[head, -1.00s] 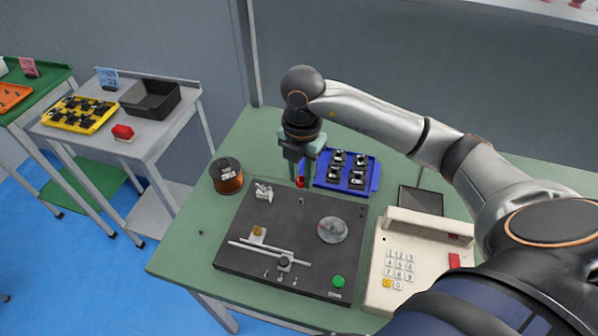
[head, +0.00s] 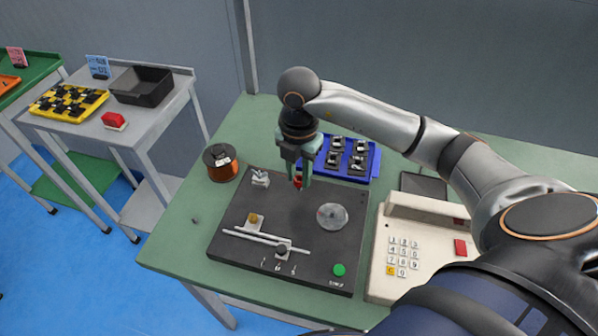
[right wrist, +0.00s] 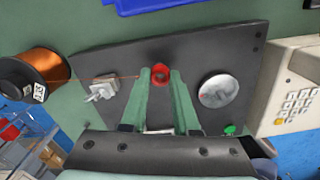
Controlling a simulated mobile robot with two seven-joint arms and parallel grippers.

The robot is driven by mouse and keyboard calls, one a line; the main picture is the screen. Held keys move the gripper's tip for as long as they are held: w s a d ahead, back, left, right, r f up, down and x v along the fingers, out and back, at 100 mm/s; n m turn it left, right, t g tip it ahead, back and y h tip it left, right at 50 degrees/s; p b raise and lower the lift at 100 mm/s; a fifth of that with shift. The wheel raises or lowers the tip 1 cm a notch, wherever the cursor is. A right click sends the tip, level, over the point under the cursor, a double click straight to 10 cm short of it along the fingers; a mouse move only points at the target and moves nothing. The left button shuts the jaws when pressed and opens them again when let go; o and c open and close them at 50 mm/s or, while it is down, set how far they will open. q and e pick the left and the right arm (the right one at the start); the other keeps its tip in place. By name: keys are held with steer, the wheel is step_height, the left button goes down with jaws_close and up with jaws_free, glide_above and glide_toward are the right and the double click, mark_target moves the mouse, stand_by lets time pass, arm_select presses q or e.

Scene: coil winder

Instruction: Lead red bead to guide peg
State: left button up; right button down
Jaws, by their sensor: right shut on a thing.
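The red bead (head: 298,182) is between the fingertips of my right gripper (head: 298,178), over the back part of the dark winder plate (head: 230,245). It also shows in the right wrist view (right wrist: 160,74), held between the green fingers. A thin copper wire (right wrist: 105,78) runs from the copper spool (right wrist: 28,68) past the metal clamp (right wrist: 102,88) to the bead. I cannot make out the guide peg now; the bead and fingers cover the spot where a small peg showed earlier. My left gripper is out of view.
A round metal disc (head: 332,216) lies right of the bead on the plate, with a rail (head: 262,243) in front. A blue tray of black parts (head: 347,158) stands behind. A cream keypad box (head: 400,255) stands to the right, the spool (head: 221,163) to the left.

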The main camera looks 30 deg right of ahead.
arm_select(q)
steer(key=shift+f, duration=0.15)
arm_select(e)
steer(key=shift+f, duration=0.25)
arm_select(q)
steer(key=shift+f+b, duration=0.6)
steer(key=shift+b, duration=0.2)
arm_select(e)
steer(key=shift+f, duration=0.9)
steer(key=c, duration=0.6)
jaws_free()
step_height(320, 180, up, 3)
arm_select(q)
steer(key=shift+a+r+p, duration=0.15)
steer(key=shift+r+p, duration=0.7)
steer(key=shift+p, duration=0.15)
arm_select(e)
step_height(320, 180, up, 10)
steer(key=shift+f, duration=0.2)
